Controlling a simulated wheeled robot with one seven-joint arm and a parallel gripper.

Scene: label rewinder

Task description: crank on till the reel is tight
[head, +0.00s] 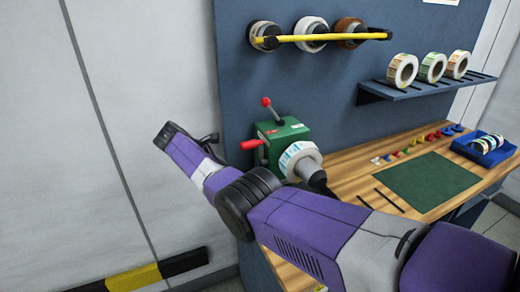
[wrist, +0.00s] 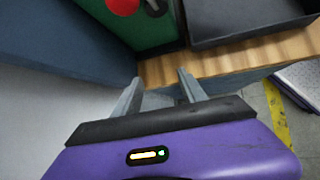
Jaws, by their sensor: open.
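The green rewinder box (head: 283,143) is fixed at the left of the bench, against the blue panel. A crank with a red grip (head: 250,144) sticks out from its left side, and a red-knobbed lever (head: 267,102) stands on top. A white and teal label reel (head: 298,158) sits on its front, partly hidden by my arm; its tightness cannot be told. In the wrist view my gripper (wrist: 160,77) is open and empty, its fingers apart from the green box (wrist: 130,25). A round red part (wrist: 122,4) shows at the top edge, beyond the fingers.
The wooden bench (head: 350,165) carries a green mat (head: 425,182), coloured pieces and a blue bin (head: 485,150). A shelf (head: 430,88) with rolls and a yellow bar (head: 330,38) are on the panel. A dark tray (wrist: 245,22) lies right of the box in the wrist view.

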